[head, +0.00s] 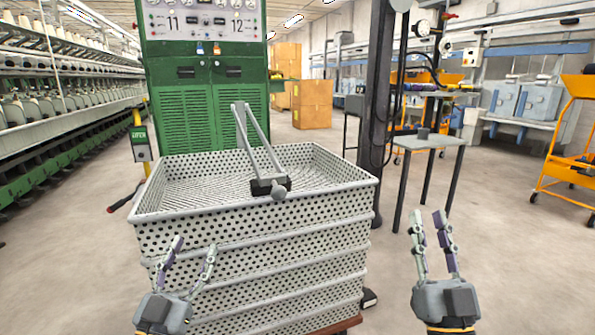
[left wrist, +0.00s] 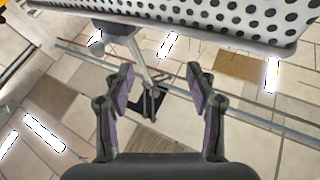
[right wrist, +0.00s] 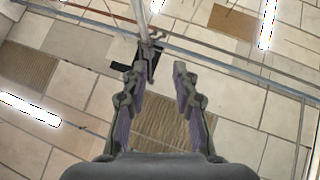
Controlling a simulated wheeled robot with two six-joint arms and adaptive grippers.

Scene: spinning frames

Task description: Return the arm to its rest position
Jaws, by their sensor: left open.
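My left gripper (head: 195,245) is raised in front of the left part of the basket wall, its fingers pointing up, apart and empty. The left wrist view shows the same parted fingers (left wrist: 161,70) with nothing between them. My right gripper (head: 428,213) is raised to the right of the basket, over the floor, its fingers pointing up. In the right wrist view its fingertips (right wrist: 157,75) are apart and empty. Neither gripper appears to hold anything.
A white perforated basket (head: 250,245) stands close in front. A grey two-bar piece with a dark block (head: 269,187) shows at its front rim. A green cabinet (head: 190,115), a small table (head: 428,142) and an orange cart (head: 570,140) stand beyond.

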